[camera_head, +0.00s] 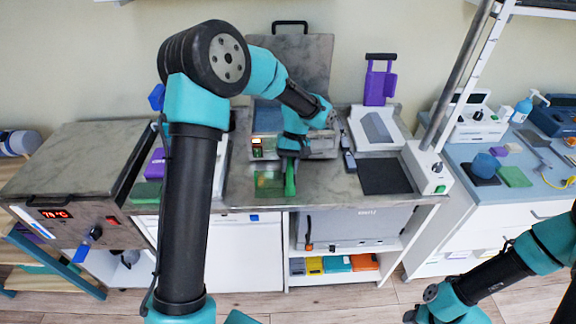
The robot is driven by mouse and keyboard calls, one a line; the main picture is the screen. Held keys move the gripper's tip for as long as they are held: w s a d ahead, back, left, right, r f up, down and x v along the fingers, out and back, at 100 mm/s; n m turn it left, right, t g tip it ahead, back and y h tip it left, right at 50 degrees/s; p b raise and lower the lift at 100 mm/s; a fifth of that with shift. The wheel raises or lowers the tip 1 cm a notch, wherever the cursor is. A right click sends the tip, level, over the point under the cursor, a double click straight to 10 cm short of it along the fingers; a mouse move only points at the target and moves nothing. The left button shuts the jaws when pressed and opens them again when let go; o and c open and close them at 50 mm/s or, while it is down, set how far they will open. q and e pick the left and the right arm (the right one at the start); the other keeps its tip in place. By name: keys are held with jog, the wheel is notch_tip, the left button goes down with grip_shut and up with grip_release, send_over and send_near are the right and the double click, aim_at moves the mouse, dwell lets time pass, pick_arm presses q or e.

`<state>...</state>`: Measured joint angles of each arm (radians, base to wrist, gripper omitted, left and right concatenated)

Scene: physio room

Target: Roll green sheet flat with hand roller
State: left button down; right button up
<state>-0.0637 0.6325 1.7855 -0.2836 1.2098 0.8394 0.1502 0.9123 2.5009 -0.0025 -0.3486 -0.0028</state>
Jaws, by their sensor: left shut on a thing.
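A thin green sheet (267,184) lies on the grey stone-like worktop (237,190), left of my left gripper. My left gripper (291,154) points down over the worktop and is shut on a green object (290,178), which looks like the handle of the hand roller. The green object is at the right edge of the sheet. The roller's drum cannot be made out, so contact with the sheet cannot be told. My right arm shows at the lower right, but its gripper is not visible.
A heater box with a red display (50,214) stands at the left. Behind my left gripper is an open-lidded device (268,118). A blue side table (540,200) stands farther right.

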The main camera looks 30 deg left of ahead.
pick_arm(q)
jog(key=shift+s+a, duration=0.1)
jog(key=shift+a, duration=0.05)
jog(key=shift+s+a, duration=0.55)
jog(key=shift+a, duration=0.45)
jog(key=shift+s+a, duration=0.5)
jog(key=shift+a, duration=0.45)
jog(key=shift+s+a, duration=0.55)
jog(key=shift+a, duration=0.45)
jog(key=shift+w+d, duration=0.55)
jog(key=shift+d, duration=0.5)
jog(key=shift+w+d, duration=0.6)
jog(key=shift+d, duration=0.4)
jog(key=shift+w+d, duration=0.55)
jog(key=shift+d, duration=0.5)
jog(key=shift+s+a, duration=0.55)
jog(key=shift+a, duration=0.5)
jog(key=shift+s+a, duration=0.6)
jog(key=shift+a, duration=0.4)
jog(key=shift+s+a, duration=0.55)
jog(key=shift+a, duration=0.5)
jog(key=shift+w+d, duration=0.1)
jog(key=shift+w+d, duration=0.55)
jog(key=shift+d, duration=0.45)
jog(key=shift+w+d, duration=0.5)
jog(key=shift+d, duration=0.5)
jog(key=shift+w+d, duration=0.55)
jog(key=shift+d, duration=0.45)
jog(key=shift+s+a, duration=0.1)
jog(key=shift+a, duration=0.05)
